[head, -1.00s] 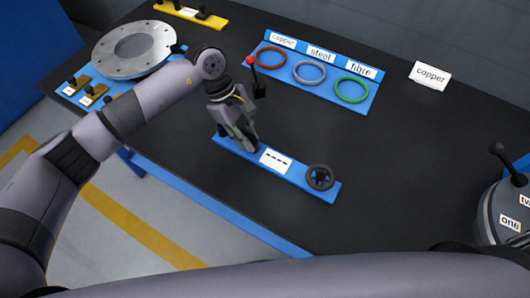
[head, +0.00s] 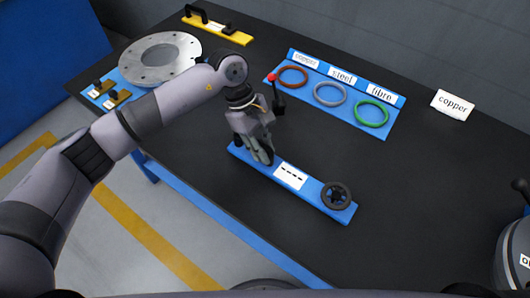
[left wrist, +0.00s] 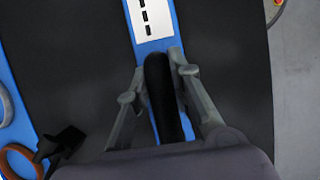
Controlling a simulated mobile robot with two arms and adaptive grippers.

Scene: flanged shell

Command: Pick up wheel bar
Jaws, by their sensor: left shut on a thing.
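A long blue tray (head: 325,205) lies on the black table and carries a white card with black dashes (head: 290,176) and a small black handwheel (head: 336,194) at its right end. My left gripper (head: 264,158) is low over the tray's left end. In the left wrist view a black bar with a rounded end (left wrist: 160,90), which I take for the wheel bar, lies along the blue tray between the fingers. My left gripper (left wrist: 155,85) is shut on it. In the head view the gripper hides the bar. My right gripper is not in view.
Behind are a blue tray with copper (head: 294,77), steel (head: 330,94) and green fibre (head: 372,113) rings and a red-knobbed lever (head: 278,95). A flanged metal disc (head: 159,59) stands at left, a labelled grey body (head: 514,252) at right. The table's middle right is clear.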

